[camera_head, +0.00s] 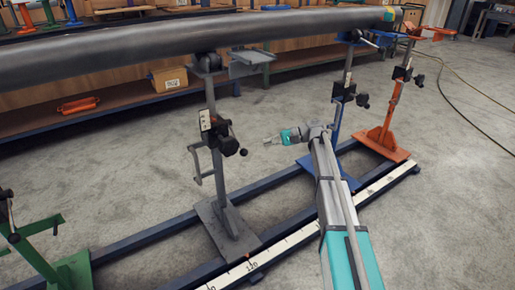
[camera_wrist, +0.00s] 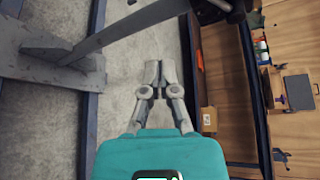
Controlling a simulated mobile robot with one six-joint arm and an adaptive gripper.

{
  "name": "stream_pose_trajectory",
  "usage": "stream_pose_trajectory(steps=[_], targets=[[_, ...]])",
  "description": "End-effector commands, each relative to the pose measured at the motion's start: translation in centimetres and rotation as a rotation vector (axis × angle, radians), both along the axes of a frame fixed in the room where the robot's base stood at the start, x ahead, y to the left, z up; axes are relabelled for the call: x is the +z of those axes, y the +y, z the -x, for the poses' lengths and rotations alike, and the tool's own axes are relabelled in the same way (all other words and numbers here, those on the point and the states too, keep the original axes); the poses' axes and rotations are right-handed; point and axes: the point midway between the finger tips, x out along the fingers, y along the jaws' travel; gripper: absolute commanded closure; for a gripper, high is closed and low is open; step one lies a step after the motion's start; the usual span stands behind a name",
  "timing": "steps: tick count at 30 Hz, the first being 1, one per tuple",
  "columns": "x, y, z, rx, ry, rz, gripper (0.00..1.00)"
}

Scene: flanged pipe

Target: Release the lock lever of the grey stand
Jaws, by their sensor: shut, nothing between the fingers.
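The grey stand (camera_head: 217,180) stands on the rails left of centre in the head view, under the long pipe. A black clamp block (camera_head: 228,146) sits on its post, with a small dark ball-ended lever (camera_head: 243,152) on its right side. My gripper (camera_head: 268,140) is to the right of that lever, apart from it, with its fingers pointing left. In the wrist view my gripper (camera_wrist: 154,64) is shut and empty. A grey post and base plate (camera_wrist: 35,50) show sideways at the upper left there; the lever cannot be made out clearly.
The long grey pipe (camera_head: 150,43) runs overhead. A blue stand (camera_head: 336,125) is close behind my arm, and an orange stand (camera_head: 392,110) is farther right. A green stand (camera_head: 70,272) is at lower left. Rails (camera_head: 150,236) cross the floor.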

Motion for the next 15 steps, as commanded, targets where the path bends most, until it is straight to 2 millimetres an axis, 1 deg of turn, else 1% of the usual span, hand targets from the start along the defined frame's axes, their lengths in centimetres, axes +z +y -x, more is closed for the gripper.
stream_pose_trajectory(steps=[5, 8, 11, 15], targets=[[-0.3, 0.9, 0.1, 0.0, 0.0, 0.001, 1.0], [-0.6, 1.9, 0.3, 0.002, 0.0, 0.0, 1.0], [-0.9, 3.1, 0.4, 0.002, -0.001, 0.0, 1.0], [-1.4, 5.1, 0.7, 0.003, 0.0, 0.0, 1.0]])
